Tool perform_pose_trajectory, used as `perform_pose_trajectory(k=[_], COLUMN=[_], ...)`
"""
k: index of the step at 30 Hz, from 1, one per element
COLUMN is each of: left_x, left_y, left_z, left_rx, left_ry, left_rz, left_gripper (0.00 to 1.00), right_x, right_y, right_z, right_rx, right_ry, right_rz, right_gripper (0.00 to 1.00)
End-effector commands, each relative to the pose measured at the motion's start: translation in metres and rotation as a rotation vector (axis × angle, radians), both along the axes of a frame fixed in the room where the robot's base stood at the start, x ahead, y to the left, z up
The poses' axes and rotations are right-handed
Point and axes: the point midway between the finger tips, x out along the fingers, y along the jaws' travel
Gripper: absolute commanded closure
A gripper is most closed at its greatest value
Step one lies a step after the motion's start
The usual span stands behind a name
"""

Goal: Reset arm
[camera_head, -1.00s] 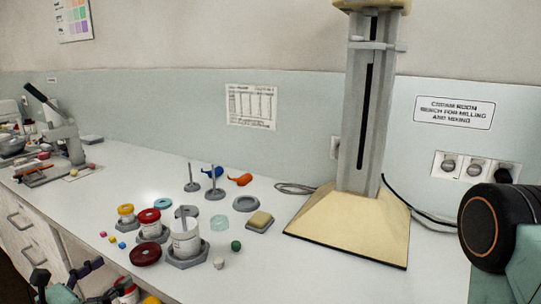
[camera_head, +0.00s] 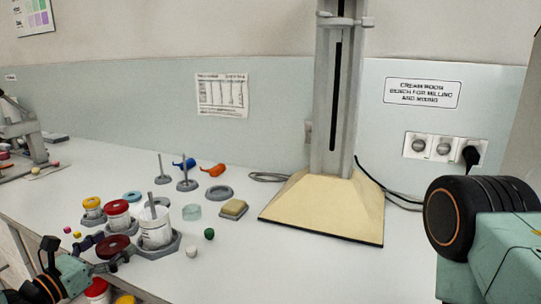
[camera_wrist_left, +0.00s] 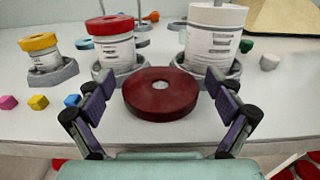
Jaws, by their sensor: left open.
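My left gripper (camera_head: 105,252) is at the lower left of the head view, at the bench's front edge. In the left wrist view, its two fingers (camera_wrist_left: 160,108) are spread wide and hold nothing. A dark red ring-shaped lid (camera_wrist_left: 160,88) lies on the bench just ahead of and between the fingertips; I cannot tell whether they touch it. It also shows in the head view (camera_head: 113,245). My right gripper is out of view; a teal and black part of my own body fills the lower right of the head view.
Behind the lid stand a white jar (camera_head: 156,230), a red-lidded jar (camera_head: 117,214) and a yellow-lidded jar (camera_head: 92,209) on grey bases. Small coloured cubes lie at left. A column with a cream base (camera_head: 322,208) stands at the back.

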Motion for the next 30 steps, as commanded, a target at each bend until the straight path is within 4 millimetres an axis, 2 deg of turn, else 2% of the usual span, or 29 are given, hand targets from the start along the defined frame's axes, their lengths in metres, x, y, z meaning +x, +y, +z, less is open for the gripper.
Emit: perform_pose_trajectory(k=[2, 9, 21, 30], left_x=[0.0, 0.0, 0.0, 0.0], left_y=[0.0, 0.0, 0.0, 0.0], left_z=[-0.008, 0.012, 0.078, 0.106], left_rx=[0.0, 0.001, -0.002, 0.0], left_ry=[-0.001, -0.001, -0.006, -0.003], left_rz=[0.0, -0.001, 0.001, 0.0], left_gripper=[0.07, 0.07, 0.07, 0.07], right_x=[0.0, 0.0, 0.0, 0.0], right_y=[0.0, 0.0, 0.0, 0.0], right_z=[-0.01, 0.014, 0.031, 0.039], right_rx=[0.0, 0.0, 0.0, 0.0], right_ry=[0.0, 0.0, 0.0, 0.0], right_rz=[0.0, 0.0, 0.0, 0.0], right_gripper=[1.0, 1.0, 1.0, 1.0])
